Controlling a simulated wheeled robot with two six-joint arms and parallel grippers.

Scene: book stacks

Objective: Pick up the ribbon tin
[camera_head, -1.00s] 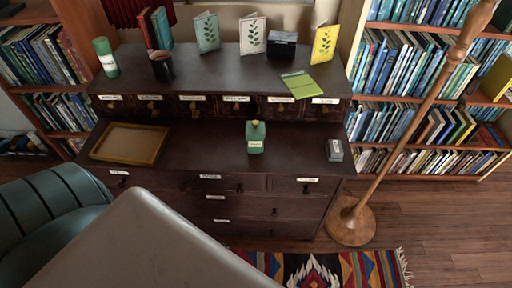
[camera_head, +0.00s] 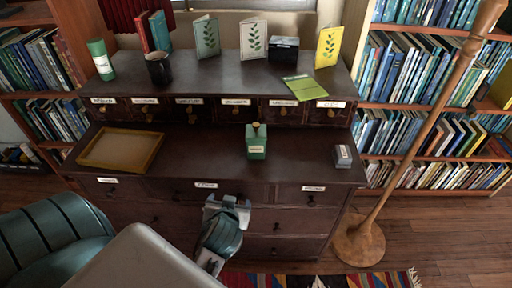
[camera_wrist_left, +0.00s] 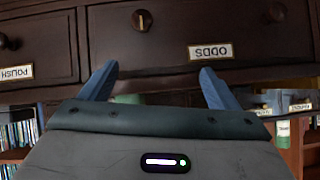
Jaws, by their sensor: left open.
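No label reading "ribbon" is legible, so I cannot tell for sure which container is the ribbon tin. A green, square-sided container with a knobbed top and pale label (camera_head: 255,148) stands upright on the lower desk surface. A small dark grey box with a pale label (camera_head: 342,156) lies on that surface at the right. My left gripper (camera_head: 228,203) is open and empty, in front of the drawers and below the desk's front edge, apart from both. In the left wrist view, its fingers (camera_wrist_left: 158,68) spread before the drawer front, which appears upside down. My right gripper is not seen.
A shallow wooden tray (camera_head: 122,151) lies at the desk's left. The raised shelf holds a green cylinder (camera_head: 101,60), a dark mug (camera_head: 159,68), cards and a black box (camera_head: 284,49). A wooden lamp stand (camera_head: 396,160) rises at right. The desk's middle is mostly clear.

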